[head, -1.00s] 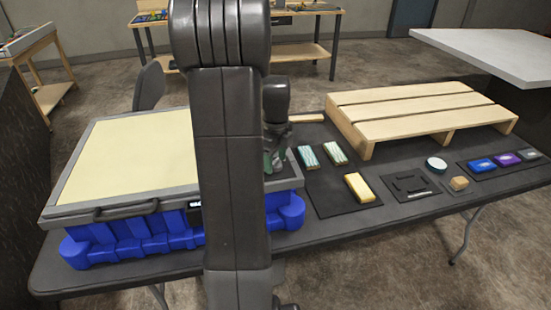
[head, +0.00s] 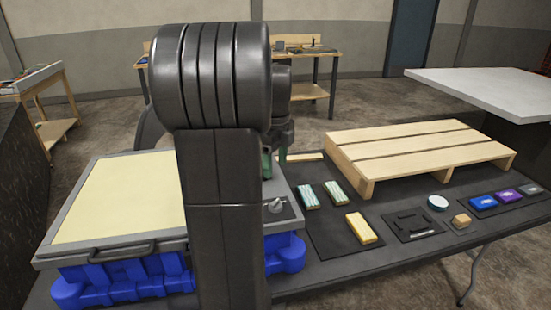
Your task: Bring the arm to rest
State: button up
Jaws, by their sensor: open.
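My arm (head: 222,220) rises through the middle of the head view, its rounded upper joint in front of the back wall. My gripper (head: 274,165) shows just right of the arm, pointing down with green fingertips apart. It is open, with nothing seen between the fingers; part of it is hidden behind my arm. It hangs above the right part of the console (head: 118,250), which has a pale yellow panel, grey frame and blue base. A small knob (head: 277,206) on the console's right side is clear below the gripper. My arm covers part of the console.
A wooden pallet (head: 420,150) stands at the back right of the dark table. Two striped packs (head: 308,195), a yellow block (head: 361,228), a round white-topped tin (head: 438,203) and blue and purple packs (head: 483,203) lie in front. A white-topped table (head: 490,90) stands behind right.

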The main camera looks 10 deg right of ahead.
aim_at(275, 202)
jog(key=shift+r, duration=0.55)
jog(key=shift+f, duration=0.1)
notch_tip(275, 202, down, 14)
jog(key=shift+r, duration=0.15)
jog(key=shift+r, duration=0.1)
dwell(0.4)
